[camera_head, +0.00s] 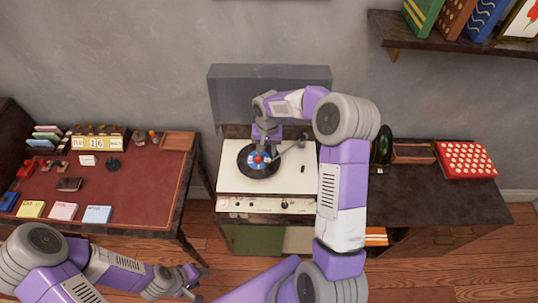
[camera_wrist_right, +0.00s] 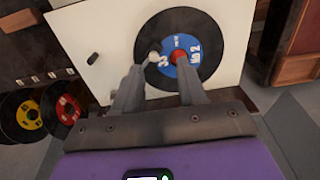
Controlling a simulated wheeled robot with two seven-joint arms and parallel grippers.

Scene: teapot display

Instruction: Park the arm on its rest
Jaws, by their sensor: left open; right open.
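The record player (camera_head: 235,185) stands in the middle with its lid (camera_head: 228,95) raised behind it. A black record with a blue label (camera_head: 250,170) lies on it and also shows in the right wrist view (camera_wrist_right: 212,30). A grey tonearm (camera_head: 290,147) is at the deck's right side, its front end near or over the record; its rest is not clear to me. My left gripper (camera_head: 192,282) is open and empty, low at the left.
A red-topped desk (camera_head: 130,185) with notepads and a calendar (camera_head: 95,143) stands at the left. A dark cabinet (camera_head: 440,200) at the right bears a red box (camera_head: 466,159). A bookshelf (camera_head: 460,45) hangs at the upper right. Several records (camera_wrist_right: 22,115) show in the wrist view.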

